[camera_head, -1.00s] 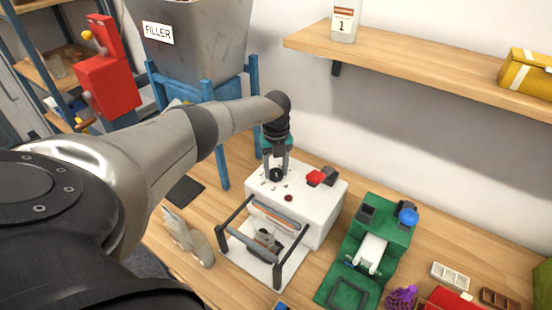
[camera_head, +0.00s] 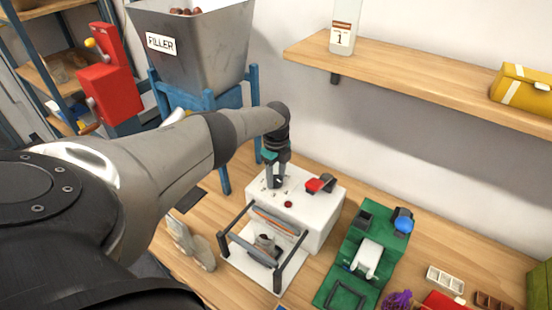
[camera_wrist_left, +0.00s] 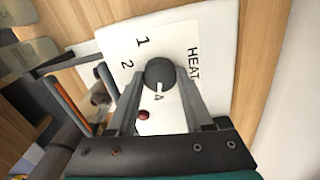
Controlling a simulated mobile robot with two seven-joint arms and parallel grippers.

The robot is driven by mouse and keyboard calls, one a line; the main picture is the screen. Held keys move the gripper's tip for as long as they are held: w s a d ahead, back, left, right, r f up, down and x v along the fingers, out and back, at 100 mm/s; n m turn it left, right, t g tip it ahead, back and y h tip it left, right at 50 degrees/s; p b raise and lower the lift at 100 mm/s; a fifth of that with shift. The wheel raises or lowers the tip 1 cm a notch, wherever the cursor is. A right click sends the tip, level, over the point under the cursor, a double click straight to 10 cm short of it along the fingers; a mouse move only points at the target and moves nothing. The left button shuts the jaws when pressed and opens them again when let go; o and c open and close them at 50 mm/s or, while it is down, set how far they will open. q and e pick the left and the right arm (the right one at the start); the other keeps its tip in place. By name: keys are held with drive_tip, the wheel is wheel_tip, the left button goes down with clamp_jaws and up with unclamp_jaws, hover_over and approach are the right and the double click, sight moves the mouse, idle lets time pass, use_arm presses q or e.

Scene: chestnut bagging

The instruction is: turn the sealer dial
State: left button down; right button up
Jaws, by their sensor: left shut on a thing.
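The sealer (camera_head: 325,205) is a white box on the bench, with a hinged black bar frame (camera_head: 262,246) at its front. Its round dark grey dial (camera_wrist_left: 160,72) shows in the left wrist view on a plate marked HEAT. The digits 1, 2 and 4 are readable there; the dial's white mark lies beside the 4. My left gripper (camera_head: 277,182) reaches down onto the sealer's top. In the left wrist view its fingers (camera_wrist_left: 160,78) are shut on the dial, one on each side. The fingers hide part of the plate. My right gripper is out of view.
A red lever (camera_head: 320,183) and a red button (camera_head: 288,204) are near the dial. A green device (camera_head: 345,285) stands to the right. The filler hopper (camera_head: 205,60) is behind left, and a wooden shelf (camera_head: 420,80) hangs on the wall.

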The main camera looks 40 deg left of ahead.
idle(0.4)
use_arm(q)
drive_tip(key=shift+c, duration=1.5)
unclamp_jaws()
drive_tip(key=shift+r+p, duration=0.3)
drive_tip(key=shift+r, duration=0.2)
wheel_tip(320, 180, up, 7)
drive_tip(key=p, duration=0.3)
drive_tip(key=shift+f, duration=0.1)
wheel_tip(320, 180, up, 8)
hover_over(276, 179)
drive_tip(key=shift+f, duration=0.2)
drive_tip(key=shift+f, duration=0.1)
